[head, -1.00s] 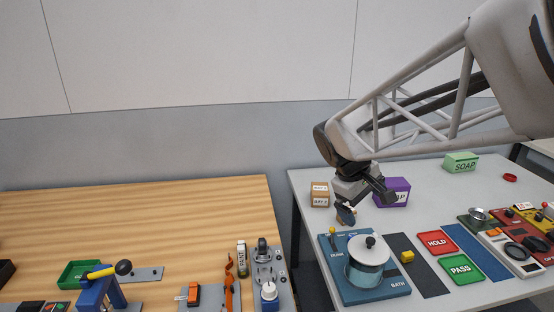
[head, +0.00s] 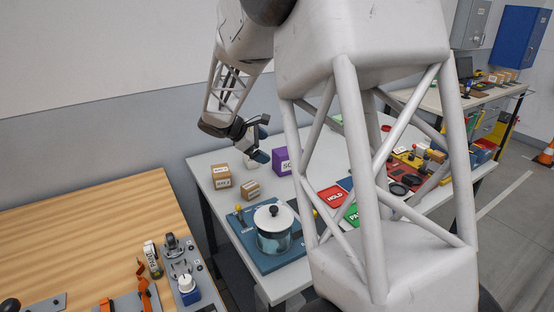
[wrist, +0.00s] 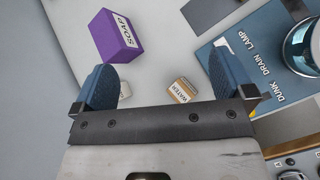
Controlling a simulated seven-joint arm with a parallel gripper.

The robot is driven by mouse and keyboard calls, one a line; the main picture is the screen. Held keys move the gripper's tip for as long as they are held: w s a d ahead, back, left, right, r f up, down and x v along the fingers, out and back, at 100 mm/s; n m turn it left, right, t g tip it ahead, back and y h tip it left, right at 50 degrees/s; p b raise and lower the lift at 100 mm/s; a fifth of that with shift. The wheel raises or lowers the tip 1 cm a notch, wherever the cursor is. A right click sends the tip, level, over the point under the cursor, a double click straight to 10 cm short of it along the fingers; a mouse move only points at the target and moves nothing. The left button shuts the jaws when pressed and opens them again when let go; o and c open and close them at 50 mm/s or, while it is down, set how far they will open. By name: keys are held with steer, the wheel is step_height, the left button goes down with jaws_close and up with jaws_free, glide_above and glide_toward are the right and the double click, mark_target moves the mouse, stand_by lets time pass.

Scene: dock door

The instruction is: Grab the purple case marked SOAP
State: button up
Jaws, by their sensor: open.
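The purple case (head: 281,162) marked SOAP stands on the grey table, partly cut off by my arm link in the head view. In the wrist view the purple case (wrist: 117,40) lies whole, with its white SOAP label showing, ahead of the left finger. My gripper (head: 262,142) is above the table, up and to the left of the case in the head view. In the wrist view my gripper (wrist: 165,68) has its two blue fingers wide apart, with nothing held between them.
Cardboard boxes (head: 221,176) stand left of the case. A small box marked WATCH (wrist: 183,90) shows between the fingers. The blue bath station (head: 272,250) with a lidded pot is nearer. A red HOLD tray (head: 333,198) lies right. My arm hides much of the table.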

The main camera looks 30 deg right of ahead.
mark_target(284, 151)
steer(key=w+d+f+n+h, duration=0.2)
steer(key=w+d+f, duration=0.2)
steer(key=w, duration=0.3)
steer(key=w+d+f+n+h, duration=0.2)
steer(key=w+d+f, duration=0.3)
steer(key=w, duration=0.3)
steer(key=shift+d+f+n, duration=0.25)
steer(key=shift+f+n, duration=0.55)
steer(key=shift+f, duration=0.1)
steer(key=shift+x, duration=1.3)
steer(key=shift+x, duration=2.6)
steer(key=shift+w, duration=0.1)
steer(key=shift+r, duration=0.15)
steer(key=c, duration=1.7)
steer(key=shift+o, duration=0.2)
steer(key=shift+r, duration=0.15)
